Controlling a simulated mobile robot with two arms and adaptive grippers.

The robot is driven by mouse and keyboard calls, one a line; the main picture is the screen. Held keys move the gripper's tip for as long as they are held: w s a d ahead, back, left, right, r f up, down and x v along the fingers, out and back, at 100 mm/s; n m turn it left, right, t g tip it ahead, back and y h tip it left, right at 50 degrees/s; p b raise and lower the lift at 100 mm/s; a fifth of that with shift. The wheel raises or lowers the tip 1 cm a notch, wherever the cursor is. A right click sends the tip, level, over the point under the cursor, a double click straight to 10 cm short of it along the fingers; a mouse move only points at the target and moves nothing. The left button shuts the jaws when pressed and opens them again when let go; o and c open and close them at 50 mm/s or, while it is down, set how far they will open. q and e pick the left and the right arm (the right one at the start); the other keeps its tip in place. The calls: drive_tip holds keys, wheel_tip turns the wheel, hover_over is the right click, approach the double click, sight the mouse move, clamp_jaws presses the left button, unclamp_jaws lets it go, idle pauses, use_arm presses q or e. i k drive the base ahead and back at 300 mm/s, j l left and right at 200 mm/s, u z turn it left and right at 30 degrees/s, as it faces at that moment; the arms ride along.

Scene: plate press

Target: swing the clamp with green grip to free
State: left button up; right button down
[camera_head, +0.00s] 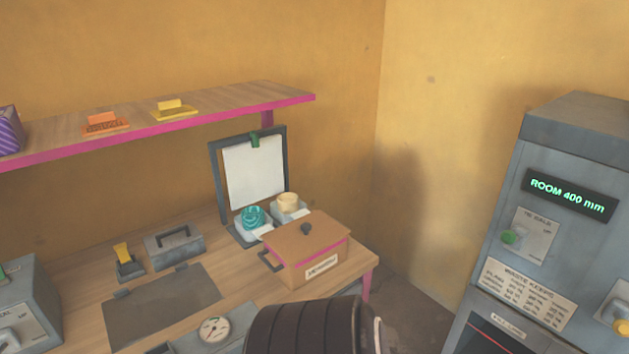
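A small green grip (254,139) sits at the top middle of an upright dark frame (217,180) that holds a white sheet (256,173). It looks like a clamp over the sheet's top edge, but it is too small to tell its exact position. The frame stands at the back of the wooden bench, hinged near a grey base. Neither of my grippers shows. A black ribbed, rounded part at the bottom middle may be one of my arm links.
A brown lidded box (310,247), a teal item (253,216) and a cream cup (288,202) stand before the frame. A pink-edged shelf (220,107) hangs above left. A dark flat plate (163,305) lies on the bench (95,285).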

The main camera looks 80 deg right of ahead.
sight(254, 138)
drive_tip(key=z, duration=2.35)
